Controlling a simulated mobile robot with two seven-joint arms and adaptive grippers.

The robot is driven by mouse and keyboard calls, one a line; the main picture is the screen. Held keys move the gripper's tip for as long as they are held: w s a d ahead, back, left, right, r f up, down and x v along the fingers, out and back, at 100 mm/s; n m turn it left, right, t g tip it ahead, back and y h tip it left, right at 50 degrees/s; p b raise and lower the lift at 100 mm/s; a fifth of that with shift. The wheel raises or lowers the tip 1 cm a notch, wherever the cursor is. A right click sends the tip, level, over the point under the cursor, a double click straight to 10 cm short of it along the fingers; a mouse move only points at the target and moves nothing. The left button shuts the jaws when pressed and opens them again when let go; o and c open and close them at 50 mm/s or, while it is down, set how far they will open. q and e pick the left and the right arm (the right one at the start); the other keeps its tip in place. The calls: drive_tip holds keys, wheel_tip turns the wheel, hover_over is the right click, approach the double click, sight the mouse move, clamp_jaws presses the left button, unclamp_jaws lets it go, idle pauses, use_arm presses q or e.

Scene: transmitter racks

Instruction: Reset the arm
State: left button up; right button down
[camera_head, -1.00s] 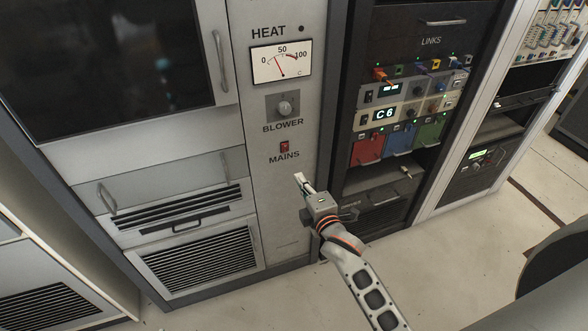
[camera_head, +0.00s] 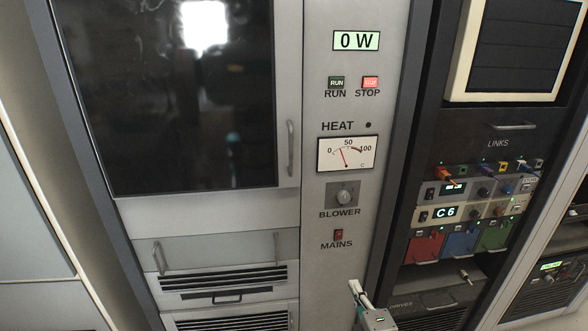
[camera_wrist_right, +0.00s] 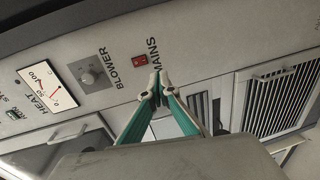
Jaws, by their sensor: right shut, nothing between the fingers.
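My right gripper (camera_head: 358,291) shows at the bottom of the head view, in front of the grey panel below the MAINS switch. In the right wrist view its two fingers (camera_wrist_right: 160,82) are together and hold nothing. The red MAINS switch (camera_head: 338,235) is just above the gripper in the head view; it also shows near the fingertips in the wrist view (camera_wrist_right: 140,59). I cannot tell that the gripper touches the panel. My left gripper is not in view.
The panel carries a BLOWER knob (camera_head: 343,195), a HEAT meter (camera_head: 347,154), a green RUN button (camera_head: 336,82), a lit red STOP button (camera_head: 371,82) and a display (camera_head: 357,41) reading 0 W. The dark LINKS rack (camera_head: 410,190) stands to the right.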

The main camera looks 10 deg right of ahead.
drive_tip(key=s+f+m+g+y, duration=0.1)
drive_tip(key=s+f+m+g, duration=0.1)
drive_tip(key=s+f+m, duration=0.4)
drive_tip(key=s+a+f+m+g+y, duration=0.1)
drive_tip(key=s+f+m+g, duration=0.2)
drive_tip(key=s+f+m, duration=0.4)
drive_tip(key=s+f, duration=0.1)
drive_tip(key=s, duration=0.8)
drive_tip(key=shift+a+f+m+g, duration=0.3)
drive_tip(key=shift+f, duration=0.05)
